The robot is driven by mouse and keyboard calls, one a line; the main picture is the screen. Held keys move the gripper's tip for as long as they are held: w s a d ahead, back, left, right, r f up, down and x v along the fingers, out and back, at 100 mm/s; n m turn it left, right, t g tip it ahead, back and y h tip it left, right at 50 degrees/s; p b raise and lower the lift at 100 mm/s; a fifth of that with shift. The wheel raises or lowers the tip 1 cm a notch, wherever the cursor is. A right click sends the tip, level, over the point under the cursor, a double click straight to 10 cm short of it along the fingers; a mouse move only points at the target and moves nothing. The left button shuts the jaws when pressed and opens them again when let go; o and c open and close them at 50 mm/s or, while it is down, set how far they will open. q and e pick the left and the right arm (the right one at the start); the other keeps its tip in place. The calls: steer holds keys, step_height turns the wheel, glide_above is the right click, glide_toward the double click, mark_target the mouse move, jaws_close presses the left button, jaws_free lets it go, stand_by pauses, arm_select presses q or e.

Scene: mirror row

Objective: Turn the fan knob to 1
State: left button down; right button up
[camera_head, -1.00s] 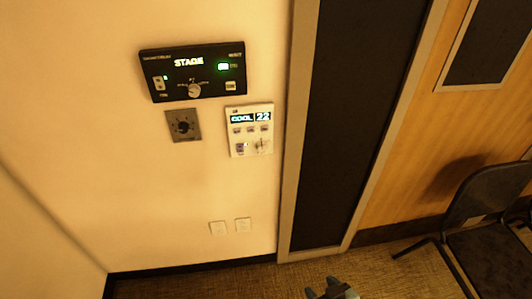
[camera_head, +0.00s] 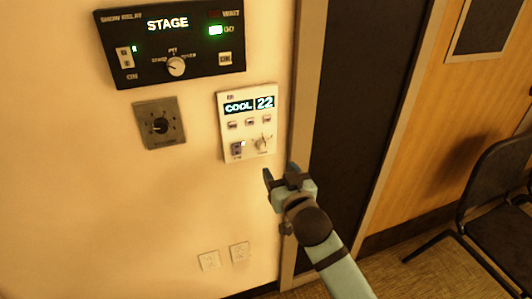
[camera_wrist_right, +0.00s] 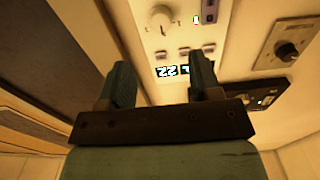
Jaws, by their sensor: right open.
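A white thermostat panel (camera_head: 229,112) on the wall shows "COOL 22", with a row of buttons, a small switch at lower left and a small pale knob (camera_head: 262,143) at lower right. The knob also shows in the wrist view (camera_wrist_right: 160,18), upside down; its markings are too small to read. My right gripper (camera_head: 281,177) is open and empty, just below and right of the panel, apart from the knob. In the wrist view its two fingers (camera_wrist_right: 162,80) stand apart with the panel beyond them. My left gripper is out of view.
A grey plate with a dark dial (camera_head: 160,124) is left of the thermostat. A black "STAGE" panel (camera_head: 205,68) with a knob is above. A door frame (camera_head: 308,110) stands close on the right. Two wall plates (camera_head: 224,257) are below. A black chair (camera_head: 498,185) is at far right.

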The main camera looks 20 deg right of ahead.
mark_target(265, 148)
steer(key=w, duration=1)
steer(key=shift+w+a, duration=0.15)
steer(key=shift+a, duration=0.05)
steer(key=c, duration=0.9)
